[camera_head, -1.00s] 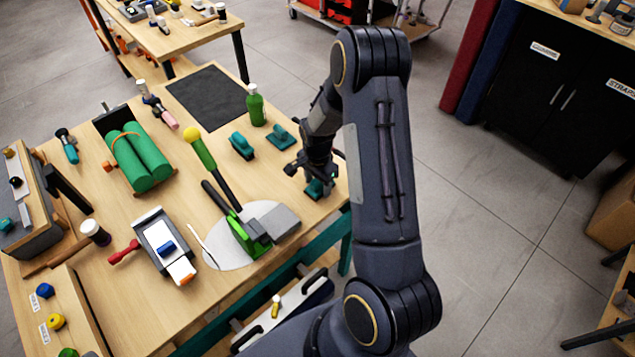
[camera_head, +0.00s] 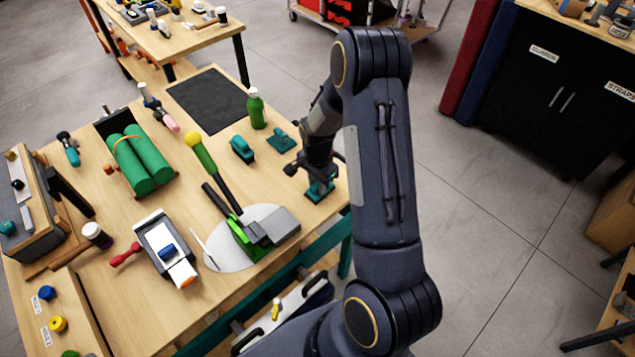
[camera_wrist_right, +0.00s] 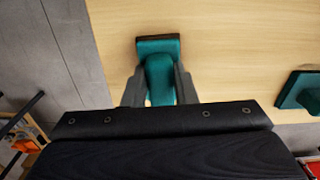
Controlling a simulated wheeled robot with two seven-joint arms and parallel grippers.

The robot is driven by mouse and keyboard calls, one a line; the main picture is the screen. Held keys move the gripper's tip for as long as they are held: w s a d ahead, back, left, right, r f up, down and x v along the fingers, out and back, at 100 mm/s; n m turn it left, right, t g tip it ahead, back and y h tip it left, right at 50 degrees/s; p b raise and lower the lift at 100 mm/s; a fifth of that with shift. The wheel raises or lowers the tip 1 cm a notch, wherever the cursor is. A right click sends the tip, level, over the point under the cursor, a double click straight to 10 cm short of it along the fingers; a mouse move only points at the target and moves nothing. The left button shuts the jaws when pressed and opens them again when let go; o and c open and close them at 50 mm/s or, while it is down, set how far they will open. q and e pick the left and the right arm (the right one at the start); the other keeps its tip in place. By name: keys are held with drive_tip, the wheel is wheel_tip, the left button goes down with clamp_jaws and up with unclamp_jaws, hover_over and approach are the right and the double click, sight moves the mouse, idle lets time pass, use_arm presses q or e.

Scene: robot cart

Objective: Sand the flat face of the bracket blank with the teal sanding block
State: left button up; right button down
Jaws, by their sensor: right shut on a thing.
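A teal sanding block (camera_head: 322,192) is at the right edge of the wooden table. My right gripper (camera_head: 319,178) is above it, shut on its raised handle. In the right wrist view, the fingers (camera_wrist_right: 160,90) stand on both sides of the teal handle (camera_wrist_right: 158,68), above a dark-edged base. Whether the block touches the table is hard to tell. A grey block (camera_head: 284,226), likely the bracket blank, lies left of and nearer than the gripper, beside a green tool with a yellow-tipped lever (camera_head: 204,160). My left gripper is not in view.
Two other teal tools (camera_head: 242,149) (camera_head: 281,139) and a green bottle (camera_head: 257,108) stand behind the gripper. A pale round sheet (camera_head: 222,258) lies under the green tool. Green rolls (camera_head: 142,160) and a dark mat (camera_head: 208,98) are farther left.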

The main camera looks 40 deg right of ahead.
idle(0.4)
drive_tip(key=shift+r+p, duration=1.9)
drive_tip(key=shift+r, duration=1.1)
